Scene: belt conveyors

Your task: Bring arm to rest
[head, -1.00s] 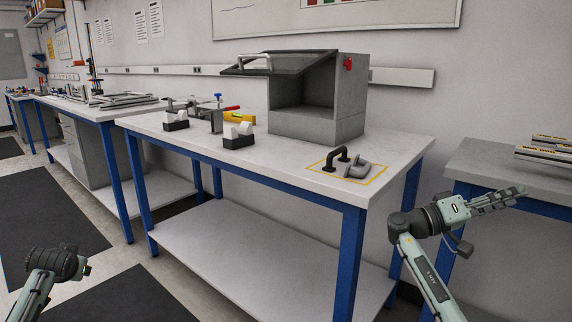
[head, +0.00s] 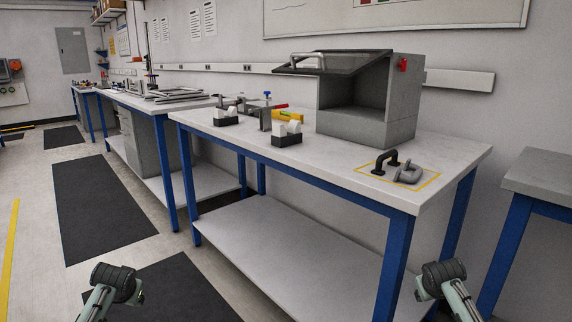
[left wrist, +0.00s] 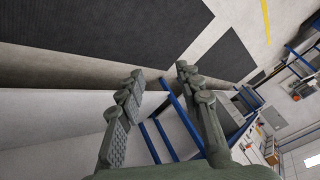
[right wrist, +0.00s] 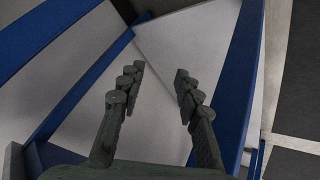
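In the head view my left arm comes in at the bottom left and my right arm at the bottom right, both low in front of the workbench. The gripper fingers do not show there. In the left wrist view my left gripper (left wrist: 160,75) is open, with nothing between its fingers. In the right wrist view my right gripper (right wrist: 160,72) is open and empty. Blue table legs and pale shelf surfaces show beyond the fingers in both wrist views.
A white-topped workbench (head: 340,172) with blue legs stands ahead. On it are a grey box with a raised lid (head: 368,128), black-and-white holders (head: 287,134), and a black handle (head: 383,160). Another bench (head: 540,178) stands at the right.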

